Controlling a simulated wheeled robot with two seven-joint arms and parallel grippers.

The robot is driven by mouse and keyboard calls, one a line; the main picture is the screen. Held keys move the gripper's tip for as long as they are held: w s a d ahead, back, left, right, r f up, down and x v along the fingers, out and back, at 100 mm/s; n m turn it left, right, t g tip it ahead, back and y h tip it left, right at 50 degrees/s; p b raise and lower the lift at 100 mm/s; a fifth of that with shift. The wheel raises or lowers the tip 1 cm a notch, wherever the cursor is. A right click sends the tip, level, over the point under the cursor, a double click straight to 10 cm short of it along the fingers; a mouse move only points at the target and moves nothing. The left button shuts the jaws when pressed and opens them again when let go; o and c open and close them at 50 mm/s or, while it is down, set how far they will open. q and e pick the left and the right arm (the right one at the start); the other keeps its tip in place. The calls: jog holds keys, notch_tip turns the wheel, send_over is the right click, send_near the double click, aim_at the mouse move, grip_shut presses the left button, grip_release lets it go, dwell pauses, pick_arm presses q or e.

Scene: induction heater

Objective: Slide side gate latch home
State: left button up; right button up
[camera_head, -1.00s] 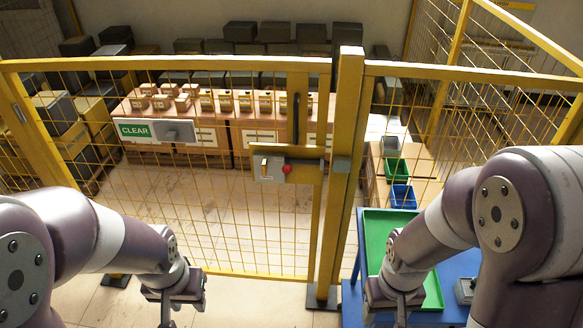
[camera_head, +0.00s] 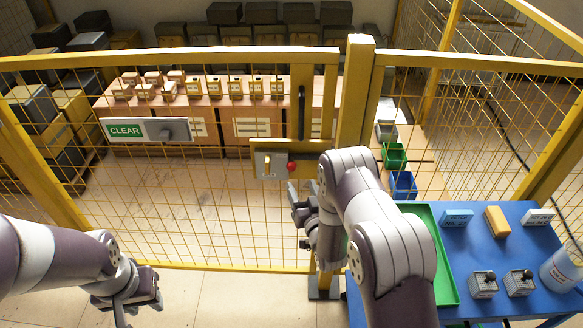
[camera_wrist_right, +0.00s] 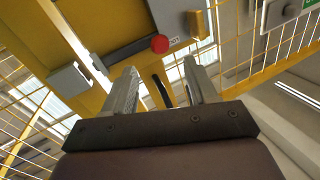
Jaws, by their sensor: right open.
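The side gate latch (camera_head: 270,165) is a grey box on a yellow plate of the mesh gate, with a red knob (camera_head: 292,166) at its right end. In the right wrist view the red knob (camera_wrist_right: 160,43) shows just beyond and between my fingertips, apart from them. A grey block (camera_wrist_right: 68,88) shows left of it there. My right gripper (camera_head: 302,195) is open and empty, just below the knob in the head view; it also shows in the wrist view (camera_wrist_right: 162,82). My left gripper (camera_head: 145,295) hangs low at the left, away from the latch; its fingers are unclear.
A yellow gate post (camera_head: 354,100) stands right of the latch. A green CLEAR sign (camera_head: 125,130) is on the mesh to the left. A blue table (camera_head: 500,245) with a green tray (camera_head: 440,260), small blocks and a bottle (camera_head: 560,268) stands at right.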

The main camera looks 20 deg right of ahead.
aim_at(293, 169)
jog(key=w, duration=0.4)
jog(key=w+p, duration=0.1)
jog(key=w, duration=0.3)
jog(key=shift+a, duration=0.2)
grip_shut()
jog(key=d, duration=0.2)
jog(key=s+d+b, duration=0.1)
jog(key=d, duration=0.3)
jog(key=shift+s+d+b, duration=0.1)
jog(key=shift+s+b, duration=0.2)
jog(key=shift+s, duration=0.1)
